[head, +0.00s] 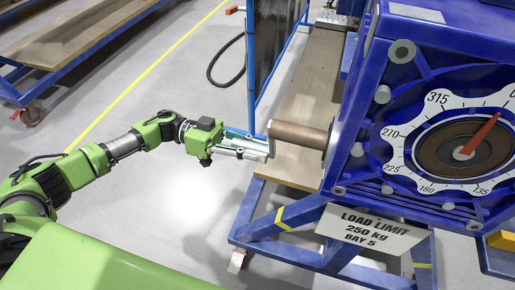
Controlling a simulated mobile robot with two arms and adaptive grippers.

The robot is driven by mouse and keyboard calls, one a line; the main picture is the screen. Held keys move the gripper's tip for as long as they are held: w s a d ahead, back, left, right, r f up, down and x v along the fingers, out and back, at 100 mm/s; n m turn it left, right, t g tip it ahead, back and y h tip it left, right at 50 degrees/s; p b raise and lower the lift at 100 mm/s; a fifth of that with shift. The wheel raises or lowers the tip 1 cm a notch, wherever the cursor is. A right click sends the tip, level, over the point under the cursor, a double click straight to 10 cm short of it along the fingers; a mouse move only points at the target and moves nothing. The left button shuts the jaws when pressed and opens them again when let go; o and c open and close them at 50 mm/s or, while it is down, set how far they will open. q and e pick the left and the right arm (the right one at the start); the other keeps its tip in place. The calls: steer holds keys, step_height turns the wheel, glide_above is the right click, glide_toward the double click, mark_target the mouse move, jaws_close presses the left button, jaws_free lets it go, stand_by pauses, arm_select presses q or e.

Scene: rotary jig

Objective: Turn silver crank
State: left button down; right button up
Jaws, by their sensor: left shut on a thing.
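The blue rotary jig (352,120) stands at the right. A brown shaft (300,135) sticks out to the left from its side. The silver crank (271,137) sits at the shaft's outer end, partly hidden by my gripper. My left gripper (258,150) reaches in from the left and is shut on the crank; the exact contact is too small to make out. The jig's round dial (465,152) carries a red pointer (482,134) that points up and right. My right gripper is not in view.
A load limit sign (370,228) hangs on the jig's blue stand (285,245). A blue-framed dark panel (275,50) stands behind the crank. A wooden-topped cart (75,40) is at the upper left. Grey floor (150,210) is clear around my arm.

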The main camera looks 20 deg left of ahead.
arm_select(q)
steer(key=c, duration=1.8)
jaws_free()
steer(key=shift+s, duration=0.15)
steer(key=shift+c, duration=0.2)
steer(key=shift+a, duration=0.1)
steer(key=shift+a, duration=0.3)
steer(key=a, duration=1.1)
steer(key=shift+w+a, duration=0.15)
steer(key=shift+w, duration=0.1)
